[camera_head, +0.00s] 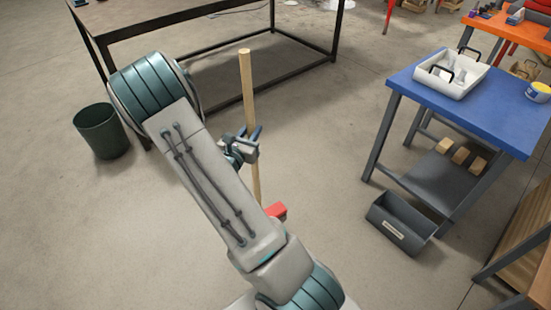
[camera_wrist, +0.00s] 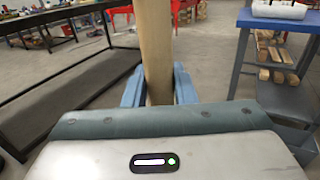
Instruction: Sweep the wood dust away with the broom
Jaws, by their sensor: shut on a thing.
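The broom (camera_head: 246,90) stands about upright in the head view, with a pale wooden handle and a red head (camera_head: 277,211) low down, partly hidden behind my arm. My gripper (camera_head: 247,142) is shut on the handle, around its middle. In the wrist view the handle (camera_wrist: 155,50) rises between the two blue fingers of my gripper (camera_wrist: 159,88). The broom's bristles are hidden. I cannot make out the wood dust for certain; faint pale specks show near the back table.
A dark metal table (camera_head: 171,14) stands at the back left, with a dark green bin (camera_head: 101,131) beside it. A blue table (camera_head: 494,105) at the right holds a white tray (camera_head: 451,76). A grey box (camera_head: 400,224) sits on the floor before it. Floor between the tables is clear.

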